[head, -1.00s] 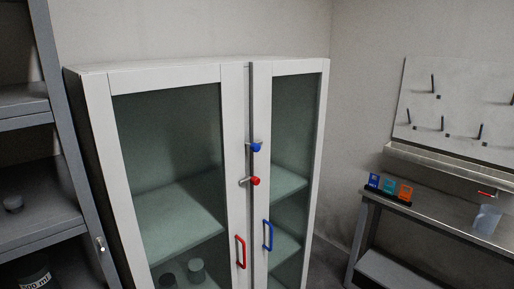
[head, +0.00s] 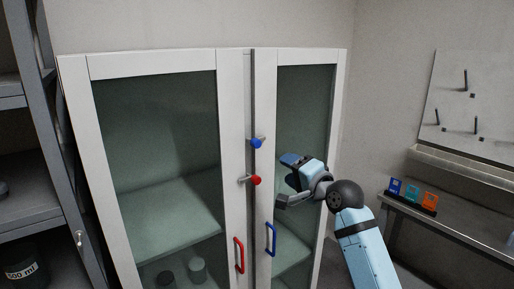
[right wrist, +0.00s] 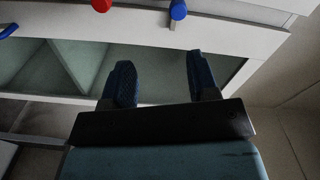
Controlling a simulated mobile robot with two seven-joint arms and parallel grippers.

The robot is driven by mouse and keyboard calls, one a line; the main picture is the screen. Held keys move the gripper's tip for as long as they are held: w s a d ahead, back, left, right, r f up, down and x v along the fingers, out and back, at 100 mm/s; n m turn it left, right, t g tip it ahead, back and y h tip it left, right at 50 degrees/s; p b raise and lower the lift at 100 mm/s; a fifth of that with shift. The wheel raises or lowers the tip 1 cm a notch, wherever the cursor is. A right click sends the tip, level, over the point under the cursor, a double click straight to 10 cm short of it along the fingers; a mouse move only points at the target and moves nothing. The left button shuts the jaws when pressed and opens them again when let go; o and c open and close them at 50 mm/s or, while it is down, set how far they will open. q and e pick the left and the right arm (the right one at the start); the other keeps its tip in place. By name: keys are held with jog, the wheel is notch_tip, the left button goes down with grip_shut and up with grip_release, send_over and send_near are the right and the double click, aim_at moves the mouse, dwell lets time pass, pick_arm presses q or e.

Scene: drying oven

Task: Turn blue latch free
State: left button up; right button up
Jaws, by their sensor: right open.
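The blue latch (head: 256,143) is a blue knob with a short grey bar, high beside the seam of the cabinet's two glass doors. Its bar appears to point right, over the right door frame. It also shows at the top of the right wrist view (right wrist: 178,10). My right gripper (head: 284,182) is open and empty in front of the right door, right of and below the blue latch, apart from it. Its two dark fingers (right wrist: 160,72) point toward the door frame with the latches. My left gripper is not in view.
A red latch (head: 256,180) sits just below the blue one, its bar pointing left. A red handle (head: 239,255) and a blue handle (head: 270,239) stand lower on the doors. A shelf rack (head: 62,150) is at left, a bench (head: 460,229) at right.

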aim_at(258, 144)
jog(key=r+x, duration=0.1)
jog(key=x, duration=0.3)
jog(key=r+p+x, duration=0.1)
jog(key=x, duration=0.4)
jog(key=p+x, duration=0.1)
jog(key=x, duration=0.3)
jog(key=shift+a+r, duration=0.4)
jog(key=shift+a, duration=0.05)
jog(key=shift+w+a, duration=0.3)
jog(key=shift+w, duration=0.1)
jog(key=c, duration=0.9)
